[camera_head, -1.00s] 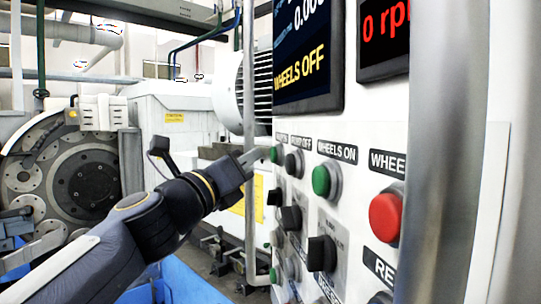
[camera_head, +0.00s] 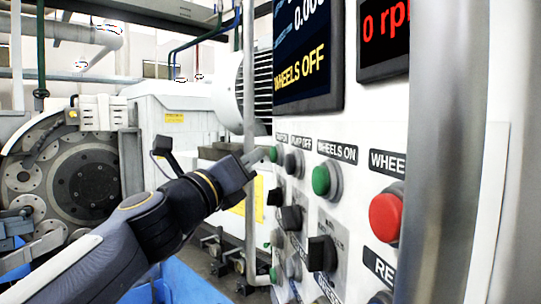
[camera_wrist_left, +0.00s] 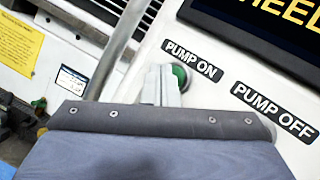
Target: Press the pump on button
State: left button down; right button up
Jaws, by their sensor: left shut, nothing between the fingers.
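The pump on button is a small green button at the left edge of the control panel. In the head view the green button (camera_head: 274,154) shows just right of my left gripper's tip. In the left wrist view the green button (camera_wrist_left: 179,76) is partly hidden behind the fingers, beside the "PUMP ON" label (camera_wrist_left: 192,60). My left gripper (camera_head: 256,156) is shut and empty, with its fingertips at the button. It also shows in the left wrist view (camera_wrist_left: 163,82). I cannot tell whether the tips touch the button. My right gripper is not in view.
The panel also holds the black pump off button (camera_head: 292,163), a green wheels on button (camera_head: 321,180), a red button (camera_head: 386,217) and black knobs (camera_head: 321,253). A vertical metal pipe (camera_head: 249,220) stands close to my left gripper. A grey column (camera_head: 445,150) blocks the right side.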

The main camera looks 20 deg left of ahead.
pick_arm(q)
jog(key=shift+w+d, duration=0.45)
jog(key=shift+d, duration=0.2)
dwell(0.8)
jog(key=shift+s+a, duration=0.1)
jog(key=shift+a, duration=0.05)
dwell(0.3)
jog(key=shift+s+a, duration=0.4)
jog(key=shift+a, duration=0.2)
jog(key=shift+s+a+p, duration=0.4)
jog(key=shift+s+a, duration=0.35)
jog(key=shift+a, duration=0.3)
jog(key=shift+s+a+p, duration=0.4)
jog(key=shift+s+a, duration=0.3)
jog(key=shift+a, duration=0.35)
